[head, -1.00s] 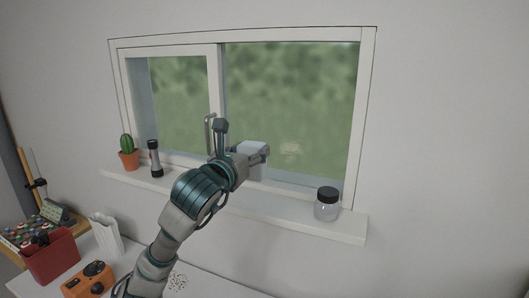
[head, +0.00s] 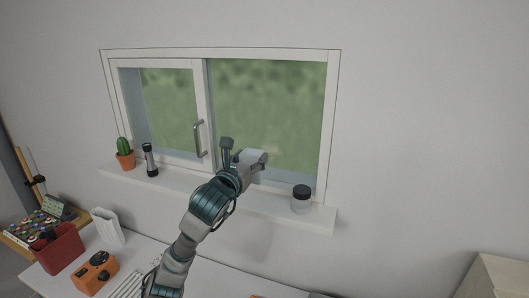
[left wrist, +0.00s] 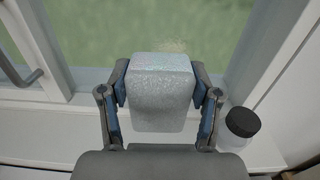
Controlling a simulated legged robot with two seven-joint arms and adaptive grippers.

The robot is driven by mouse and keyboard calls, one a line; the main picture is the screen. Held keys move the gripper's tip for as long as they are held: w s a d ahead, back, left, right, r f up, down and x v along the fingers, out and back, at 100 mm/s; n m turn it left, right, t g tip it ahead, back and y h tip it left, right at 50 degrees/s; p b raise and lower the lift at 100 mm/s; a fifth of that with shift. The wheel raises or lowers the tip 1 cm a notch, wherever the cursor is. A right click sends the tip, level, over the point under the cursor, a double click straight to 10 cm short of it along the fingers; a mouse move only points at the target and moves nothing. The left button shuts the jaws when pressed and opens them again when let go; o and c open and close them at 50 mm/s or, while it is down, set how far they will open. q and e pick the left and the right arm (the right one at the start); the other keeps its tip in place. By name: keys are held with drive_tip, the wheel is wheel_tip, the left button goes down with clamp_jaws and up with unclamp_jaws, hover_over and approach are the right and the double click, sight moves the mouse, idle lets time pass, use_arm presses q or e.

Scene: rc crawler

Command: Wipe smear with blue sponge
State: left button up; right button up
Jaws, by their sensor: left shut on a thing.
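My left gripper (head: 246,154) is shut on a pale blue-grey sponge (head: 252,168) in front of the right window pane. In the left wrist view the sponge (left wrist: 160,98) is a block held between the two fingers. A faint beige smear (left wrist: 168,46) shows on the glass just past the sponge's top edge, partly hidden by it. I cannot tell whether the sponge touches the glass. My right gripper is not in view.
A black-lidded jar (head: 301,200) stands on the sill (head: 272,206), right of my gripper. A flashlight (head: 150,160) and a potted cactus (head: 125,155) stand at the left. The window handle (head: 198,139) sticks out. Below are a red bin (head: 58,250) and an orange device (head: 94,273).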

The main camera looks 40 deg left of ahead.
use_arm(q)
drive_tip(key=shift+w+a+f+p, duration=0.1)
drive_tip(key=shift+w+a+p, duration=0.25)
drive_tip(key=shift+w+a, duration=0.45)
drive_tip(key=shift+w+a+f+p, duration=0.15)
drive_tip(key=shift+w+a+p, duration=0.25)
drive_tip(key=shift+w, duration=0.65)
drive_tip(key=shift+w+a+f+p, duration=0.1)
drive_tip(key=shift+w+a+p, duration=0.2)
drive_tip(key=shift+w+a, duration=0.5)
drive_tip(key=shift+w+d+r, duration=0.2)
drive_tip(key=shift+w+d, duration=0.25)
drive_tip(key=shift+d, duration=0.2)
drive_tip(key=shift+w, duration=0.15)
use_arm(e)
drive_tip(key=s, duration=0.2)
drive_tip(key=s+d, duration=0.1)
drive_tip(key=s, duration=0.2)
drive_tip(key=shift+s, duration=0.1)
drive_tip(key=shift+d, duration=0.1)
